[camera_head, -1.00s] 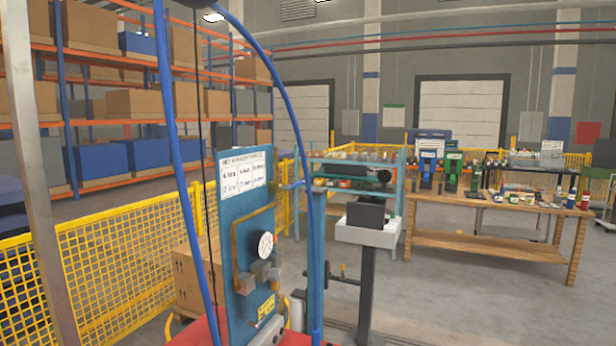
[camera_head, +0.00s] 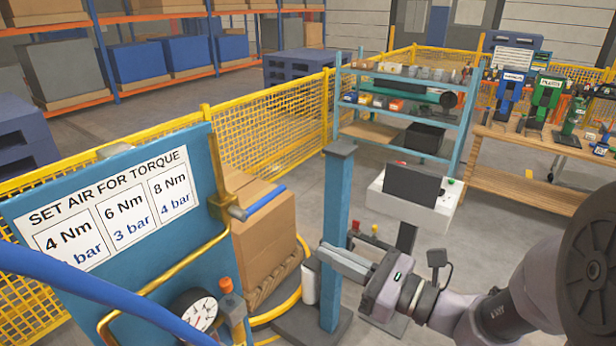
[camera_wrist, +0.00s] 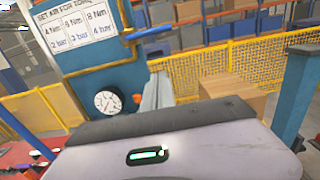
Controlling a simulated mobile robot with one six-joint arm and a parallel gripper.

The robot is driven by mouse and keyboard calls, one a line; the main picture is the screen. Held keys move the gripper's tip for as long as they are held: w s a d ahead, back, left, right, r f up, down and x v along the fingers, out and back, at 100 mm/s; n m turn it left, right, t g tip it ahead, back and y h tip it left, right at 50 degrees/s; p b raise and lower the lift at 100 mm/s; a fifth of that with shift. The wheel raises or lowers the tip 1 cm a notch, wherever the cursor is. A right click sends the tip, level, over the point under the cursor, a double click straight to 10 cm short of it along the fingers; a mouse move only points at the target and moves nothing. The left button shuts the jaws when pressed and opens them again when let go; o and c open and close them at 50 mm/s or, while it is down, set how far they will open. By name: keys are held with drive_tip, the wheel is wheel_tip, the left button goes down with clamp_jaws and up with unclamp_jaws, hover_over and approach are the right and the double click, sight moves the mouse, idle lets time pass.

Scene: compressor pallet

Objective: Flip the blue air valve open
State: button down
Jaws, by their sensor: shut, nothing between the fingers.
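The blue air valve's lever (camera_head: 265,201) sticks out sideways to the right from a brass pipe (camera_head: 215,165) on the right edge of the blue panel. The lever lies across the pipe's upright run. In the wrist view the blue lever (camera_wrist: 146,33) shows beside the panel's edge, beyond the fingers. My gripper (camera_head: 326,252) is at the lower right of the head view, shut and empty, its fingers pointing left toward the panel. It appears lower than the lever and to its right, apart from it. In the wrist view my gripper's fingers (camera_wrist: 156,90) point up toward the panel.
The panel (camera_head: 165,235) carries a torque chart (camera_head: 110,205) and a round gauge (camera_head: 195,312). A blue hose (camera_head: 90,290) crosses the lower left. A blue post (camera_head: 334,235) stands near my fingers. Boxes (camera_head: 265,240) and a yellow mesh fence (camera_head: 270,120) are behind.

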drive_tip(key=w+a+r+p, duration=0.1)
drive_tip(key=w+a+r, duration=0.3)
drive_tip(key=a, duration=0.5)
drive_tip(key=shift+w+a+r+p, duration=0.15)
drive_tip(key=shift+w+r+p, duration=0.25)
drive_tip(key=shift+w, duration=0.3)
